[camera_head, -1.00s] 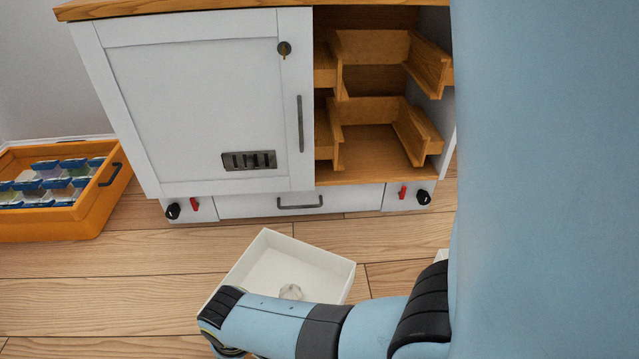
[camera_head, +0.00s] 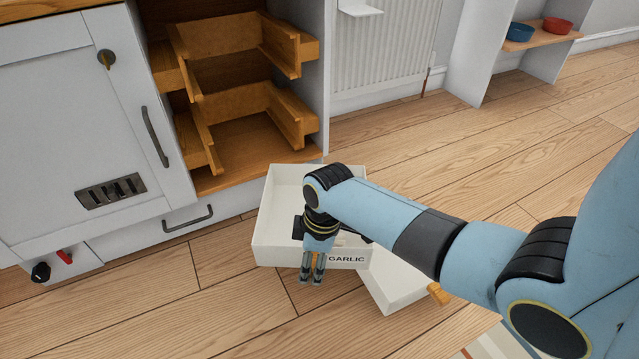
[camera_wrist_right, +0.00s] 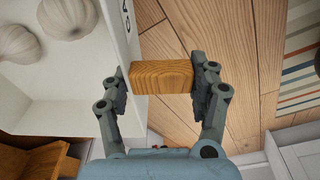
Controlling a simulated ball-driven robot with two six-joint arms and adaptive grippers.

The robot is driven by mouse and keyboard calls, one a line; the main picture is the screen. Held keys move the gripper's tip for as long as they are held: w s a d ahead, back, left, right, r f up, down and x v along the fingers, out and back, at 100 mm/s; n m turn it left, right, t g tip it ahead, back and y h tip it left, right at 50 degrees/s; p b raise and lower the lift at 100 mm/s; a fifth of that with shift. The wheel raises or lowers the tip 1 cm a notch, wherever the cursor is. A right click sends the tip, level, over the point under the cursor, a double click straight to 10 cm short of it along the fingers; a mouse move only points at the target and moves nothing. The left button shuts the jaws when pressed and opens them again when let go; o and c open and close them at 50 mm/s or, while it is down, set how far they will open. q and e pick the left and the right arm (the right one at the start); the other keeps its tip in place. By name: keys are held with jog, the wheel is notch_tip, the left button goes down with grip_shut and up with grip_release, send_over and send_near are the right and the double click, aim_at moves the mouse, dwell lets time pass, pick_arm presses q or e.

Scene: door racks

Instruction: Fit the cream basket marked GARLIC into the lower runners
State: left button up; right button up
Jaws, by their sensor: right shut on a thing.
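The cream basket marked GARLIC (camera_head: 268,240) is in front of the cabinet's open bay, toward its right side, in the head view. My right arm hides part of it. My right gripper (camera_head: 312,278) is at its lettered front. In the right wrist view the right gripper (camera_wrist_right: 160,82) is shut on the basket's wooden handle (camera_wrist_right: 163,75). Pale garlic bulbs (camera_wrist_right: 68,15) lie inside the basket. The lower runners (camera_head: 292,122) are two wooden rails in the bay, behind and above the basket in the picture; no basket is between them. My left gripper is not in view.
Upper runners (camera_head: 285,48) sit above the lower pair. A second pale basket (camera_head: 395,292) with a wooden handle (camera_head: 439,293) is right of the GARLIC basket, partly behind my arm. The cabinet door (camera_head: 70,130) is left of the bay.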

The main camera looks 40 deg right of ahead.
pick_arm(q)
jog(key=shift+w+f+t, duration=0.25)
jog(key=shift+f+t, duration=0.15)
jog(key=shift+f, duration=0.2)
pick_arm(e)
jog(key=w+d+r+n, duration=0.2)
jog(key=d+r+n, duration=0.1)
jog(key=r+n, duration=0.2)
jog(key=shift+r+n+g, duration=0.2)
jog(key=shift+n+g, duration=0.2)
jog(key=shift+n, duration=0.1)
jog(key=shift+w, duration=0.1)
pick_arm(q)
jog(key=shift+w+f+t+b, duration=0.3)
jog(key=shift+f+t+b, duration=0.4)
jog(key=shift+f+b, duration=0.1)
pick_arm(e)
jog(key=shift+w+d, duration=0.25)
jog(key=shift+w, duration=0.7)
jog(key=shift+w+d, duration=0.2)
jog(key=shift+w, duration=0.7)
jog(key=shift+w+d, duration=0.25)
jog(key=shift+w, duration=0.7)
pick_arm(q)
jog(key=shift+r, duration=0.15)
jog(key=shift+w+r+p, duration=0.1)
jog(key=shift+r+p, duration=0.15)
jog(key=shift+p, duration=0.1)
